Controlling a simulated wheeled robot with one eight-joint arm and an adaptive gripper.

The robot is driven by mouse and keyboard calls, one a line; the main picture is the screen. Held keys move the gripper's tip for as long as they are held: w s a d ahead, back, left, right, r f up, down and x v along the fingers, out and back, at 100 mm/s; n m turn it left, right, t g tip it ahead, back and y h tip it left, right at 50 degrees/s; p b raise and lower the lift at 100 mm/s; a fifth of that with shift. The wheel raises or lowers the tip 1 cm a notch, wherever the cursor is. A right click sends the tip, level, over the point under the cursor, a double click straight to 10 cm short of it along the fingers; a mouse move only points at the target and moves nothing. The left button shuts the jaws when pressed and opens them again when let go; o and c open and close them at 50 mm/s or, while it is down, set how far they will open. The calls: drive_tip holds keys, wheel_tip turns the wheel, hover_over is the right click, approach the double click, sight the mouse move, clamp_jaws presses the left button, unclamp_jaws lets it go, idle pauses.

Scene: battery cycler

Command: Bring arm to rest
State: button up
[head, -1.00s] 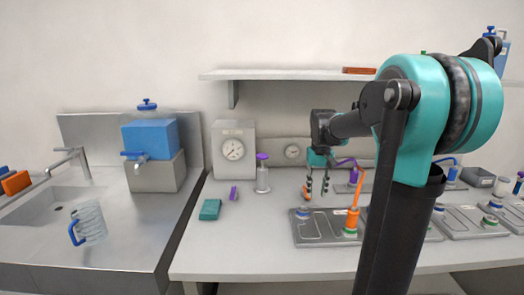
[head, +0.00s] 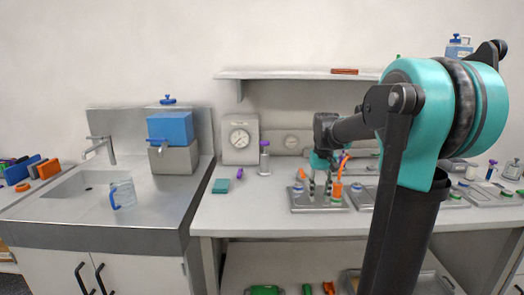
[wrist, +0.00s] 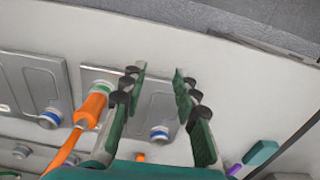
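My arm reaches out over the bench from the right side of the head view. My gripper (head: 320,188) hangs there, pointing down, over or just in front of a grey tray (head: 305,208). The wrist view shows my gripper (wrist: 160,78) with its two fingers apart and nothing between them. An orange-handled tool (head: 337,190) stands on the tray just right of my gripper. The orange tool also shows in the wrist view (wrist: 90,108), left of the fingers. I cannot tell the exact height of the fingers above the tray.
More grey trays (head: 490,192) lie to the right. A shelf (head: 290,74) runs above. A sink counter with a clear jug (head: 123,193) stands at far left.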

drive_tip(key=s+a+f+t, duration=0.1)
drive_tip(key=s+f+t, duration=0.3)
drive_tip(key=s+f, duration=1.3)
drive_tip(key=s, duration=0.3)
drive_tip(key=shift+s, duration=0.3)
